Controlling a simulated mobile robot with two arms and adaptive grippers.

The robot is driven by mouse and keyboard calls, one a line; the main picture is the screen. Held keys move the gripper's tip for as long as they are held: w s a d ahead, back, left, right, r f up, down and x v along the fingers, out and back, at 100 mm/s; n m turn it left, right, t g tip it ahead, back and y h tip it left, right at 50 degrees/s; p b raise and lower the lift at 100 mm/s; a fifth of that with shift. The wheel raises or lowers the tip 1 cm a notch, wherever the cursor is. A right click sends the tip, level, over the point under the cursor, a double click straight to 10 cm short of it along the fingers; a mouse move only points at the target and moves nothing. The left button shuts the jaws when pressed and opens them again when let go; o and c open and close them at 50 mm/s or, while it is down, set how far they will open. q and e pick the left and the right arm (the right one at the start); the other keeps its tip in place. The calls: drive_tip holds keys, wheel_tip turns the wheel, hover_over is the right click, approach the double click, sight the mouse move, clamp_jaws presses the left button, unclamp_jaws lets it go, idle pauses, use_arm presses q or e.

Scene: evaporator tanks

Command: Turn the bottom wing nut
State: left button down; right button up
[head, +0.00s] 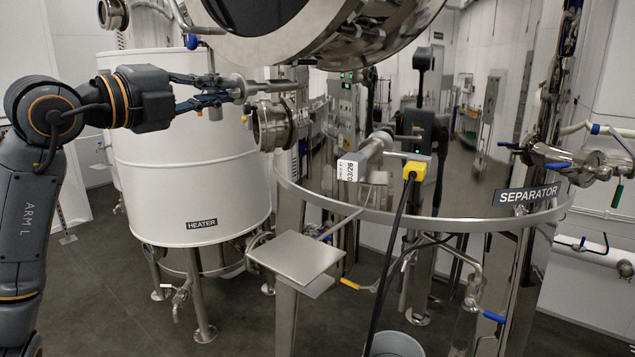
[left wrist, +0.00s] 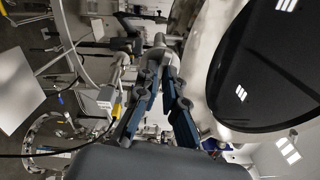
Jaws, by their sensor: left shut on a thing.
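My left gripper (head: 240,90) reaches in from the left in front of the white tank labelled HEATER. Its fingers are shut on a small metal piece (head: 268,86), which seems to be the wing nut and sticks out to the right of the fingertips. This piece is just above a round clamped pipe fitting (head: 272,125). In the left wrist view the fingers (left wrist: 160,62) converge on a shiny metal part (left wrist: 160,40). The fingertips hide part of it, and I cannot tell its exact shape. My right gripper is not in view.
The HEATER tank (head: 185,180) stands behind my left arm. A large steel vessel (head: 330,35) hangs above the gripper. To the right are the SEPARATOR ring (head: 400,214), a yellow plug (head: 415,171) with a black cable, and a square metal plate (head: 296,257) below.

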use_arm(q)
drive_tip(key=shift+n, duration=1.2)
drive_tip(key=shift+n, duration=1.2)
